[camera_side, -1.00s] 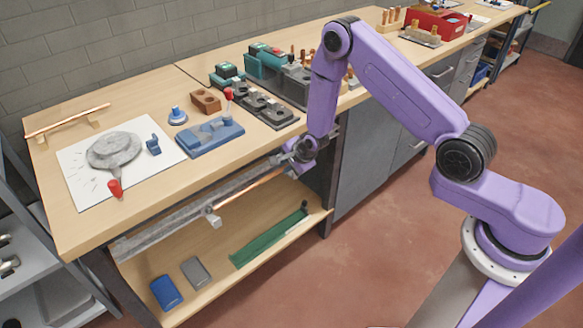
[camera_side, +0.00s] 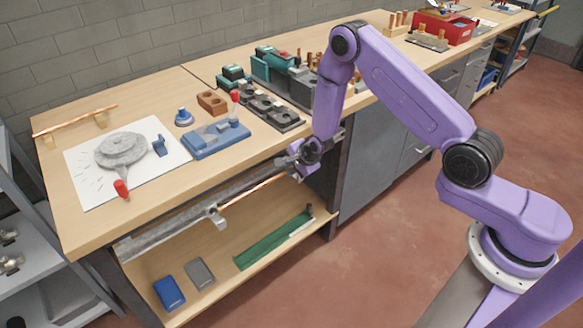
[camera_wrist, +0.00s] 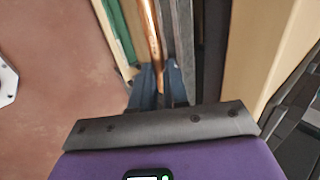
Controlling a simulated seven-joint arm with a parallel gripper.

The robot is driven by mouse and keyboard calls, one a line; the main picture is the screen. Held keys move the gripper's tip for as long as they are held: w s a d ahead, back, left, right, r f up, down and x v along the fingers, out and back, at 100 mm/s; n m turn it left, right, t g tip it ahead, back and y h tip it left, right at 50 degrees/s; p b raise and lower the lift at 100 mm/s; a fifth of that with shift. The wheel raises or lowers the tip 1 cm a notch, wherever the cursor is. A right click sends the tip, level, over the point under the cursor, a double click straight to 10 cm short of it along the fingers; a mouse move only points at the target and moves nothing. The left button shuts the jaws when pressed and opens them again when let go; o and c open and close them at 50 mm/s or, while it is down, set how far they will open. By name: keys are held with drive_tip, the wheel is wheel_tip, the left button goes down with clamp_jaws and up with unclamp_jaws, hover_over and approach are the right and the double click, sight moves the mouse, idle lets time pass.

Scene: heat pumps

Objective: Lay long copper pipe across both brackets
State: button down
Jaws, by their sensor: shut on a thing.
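A long copper pipe (camera_side: 257,189) runs along the front of the bench beside a grey rail (camera_side: 170,228). My gripper (camera_side: 296,168) is at the pipe's right end. In the wrist view the pipe (camera_wrist: 150,32) passes between the two dark blue fingers of my gripper (camera_wrist: 160,68), which are shut on it. The pipe's left end shows close to a pale grey bracket (camera_side: 217,216) on the rail; I cannot tell whether it touches. A second bracket is not clear, as my arm covers the rail's right end.
Another copper pipe (camera_side: 75,121) lies on two small wooden supports at the bench's back left. A blue fixture (camera_side: 215,140) and a grey round part (camera_side: 120,150) on white paper stand on the bench top. The shelf below holds a green channel (camera_side: 273,240) and two small boxes.

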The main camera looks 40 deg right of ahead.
drive_tip(key=shift+f, duration=0.4)
drive_tip(key=shift+f, duration=0.35)
drive_tip(key=shift+f, duration=1.3)
idle(1.2)
drive_tip(key=c, duration=1.1)
unclamp_jaws()
drive_tip(key=shift+o, duration=0.2)
